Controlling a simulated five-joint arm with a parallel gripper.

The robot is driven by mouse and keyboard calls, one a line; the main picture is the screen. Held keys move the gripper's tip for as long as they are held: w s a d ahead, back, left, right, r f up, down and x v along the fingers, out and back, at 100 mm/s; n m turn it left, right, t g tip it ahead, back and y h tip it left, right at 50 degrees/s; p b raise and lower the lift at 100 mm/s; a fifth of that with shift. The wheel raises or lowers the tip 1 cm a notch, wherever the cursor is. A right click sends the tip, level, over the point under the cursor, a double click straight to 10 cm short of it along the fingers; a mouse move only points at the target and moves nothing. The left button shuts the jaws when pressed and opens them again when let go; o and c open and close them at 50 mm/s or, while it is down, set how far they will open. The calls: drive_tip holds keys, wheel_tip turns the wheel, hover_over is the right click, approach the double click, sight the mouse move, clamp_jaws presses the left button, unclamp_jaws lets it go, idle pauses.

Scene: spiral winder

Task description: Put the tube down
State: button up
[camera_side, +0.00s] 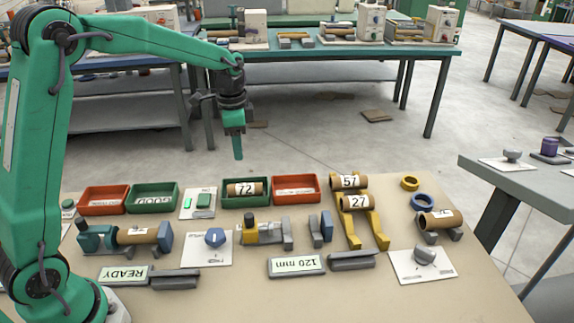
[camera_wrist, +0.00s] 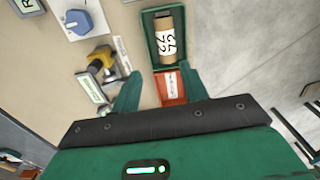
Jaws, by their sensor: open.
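My gripper (camera_side: 237,156) hangs above that tray, pointing down, clear of the tube. In the wrist view its fingers (camera_wrist: 163,86) are spread apart with nothing between them at their height. Tubes marked 57 (camera_side: 348,182) and 27 (camera_side: 354,202) rest on a yellow rack (camera_side: 378,230).
Red trays stand at the left (camera_side: 103,200) and just right (camera_side: 297,188) of the green one; another green tray (camera_side: 152,197) is empty. One tube (camera_side: 138,236) sits on the winder, another (camera_side: 440,219) on a grey cradle.

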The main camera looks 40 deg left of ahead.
drive_tip(key=s+d+r+n+t, duration=0.35)
drive_tip(key=s+r, duration=0.55)
drive_tip(key=s, duration=0.3)
drive_tip(key=s+n+t, duration=0.1)
drive_tip(key=s+n, duration=0.3)
drive_tip(key=s, duration=0.9)
drive_tip(key=shift+s+d+f+n+t, duration=0.15)
drive_tip(key=shift+d+f+n+t, duration=0.1)
drive_tip(key=shift+n+t, duration=0.1)
